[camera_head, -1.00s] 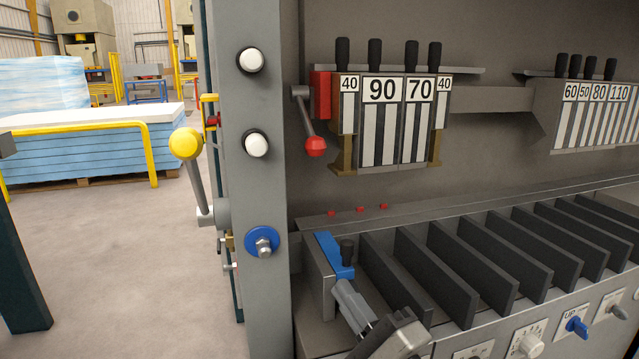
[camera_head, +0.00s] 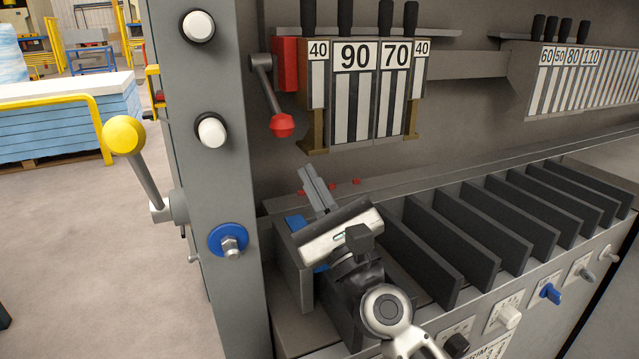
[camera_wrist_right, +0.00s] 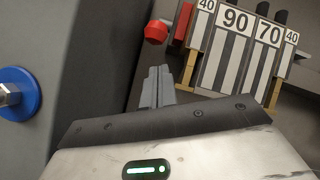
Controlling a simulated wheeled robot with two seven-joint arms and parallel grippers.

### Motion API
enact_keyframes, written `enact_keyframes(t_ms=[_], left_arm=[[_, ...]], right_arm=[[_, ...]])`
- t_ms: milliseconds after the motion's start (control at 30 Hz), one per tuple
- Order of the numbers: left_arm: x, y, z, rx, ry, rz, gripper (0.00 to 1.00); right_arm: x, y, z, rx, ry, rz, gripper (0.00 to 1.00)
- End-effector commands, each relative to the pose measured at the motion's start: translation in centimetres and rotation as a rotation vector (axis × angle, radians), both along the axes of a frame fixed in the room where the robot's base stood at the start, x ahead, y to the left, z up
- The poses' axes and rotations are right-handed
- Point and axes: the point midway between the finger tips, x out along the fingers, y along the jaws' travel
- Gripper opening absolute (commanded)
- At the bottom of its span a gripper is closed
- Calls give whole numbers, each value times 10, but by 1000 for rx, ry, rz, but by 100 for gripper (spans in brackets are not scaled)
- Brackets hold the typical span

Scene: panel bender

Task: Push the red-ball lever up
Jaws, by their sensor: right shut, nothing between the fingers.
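The red-ball lever (camera_head: 282,125) is a grey arm on a red block, hanging down and slightly right, with the red ball at its low end. Its ball also shows near the top of the right wrist view (camera_wrist_right: 156,31). My right gripper (camera_head: 306,172) is shut and empty. Its fingertips are below the ball and apart from it, pointing up towards the lever. The fingers also show in the right wrist view (camera_wrist_right: 154,72), just under the ball in the picture. My left gripper is not in view.
A grey post (camera_head: 205,260) with white knobs and a blue disc stands left of the lever. A yellow-ball lever (camera_head: 124,134) is on its left side. Numbered tooling blocks (camera_head: 355,90) hang right of the lever. Dark upright dividers (camera_head: 470,235) fill the lower right.

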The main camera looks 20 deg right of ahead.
Motion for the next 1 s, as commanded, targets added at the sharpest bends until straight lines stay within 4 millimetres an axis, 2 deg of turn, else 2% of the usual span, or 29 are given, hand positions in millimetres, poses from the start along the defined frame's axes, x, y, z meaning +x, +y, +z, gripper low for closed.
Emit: enact_keyframes(t_ms=[33, 100, 333, 833, 1000], left_arm=[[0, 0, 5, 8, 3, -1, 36], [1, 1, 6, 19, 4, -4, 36], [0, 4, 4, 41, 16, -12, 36], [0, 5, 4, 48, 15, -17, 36], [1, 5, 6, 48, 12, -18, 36]], right_arm=[[9, 2, 11, 2, -2, 1, 0], [19, 4, 17, 2, -2, 1, 0], [42, 7, 29, -1, 0, -1, 0], [47, 9, 31, 0, 1, 1, 0], [54, 16, 36, 2, -2, 15, 0]])
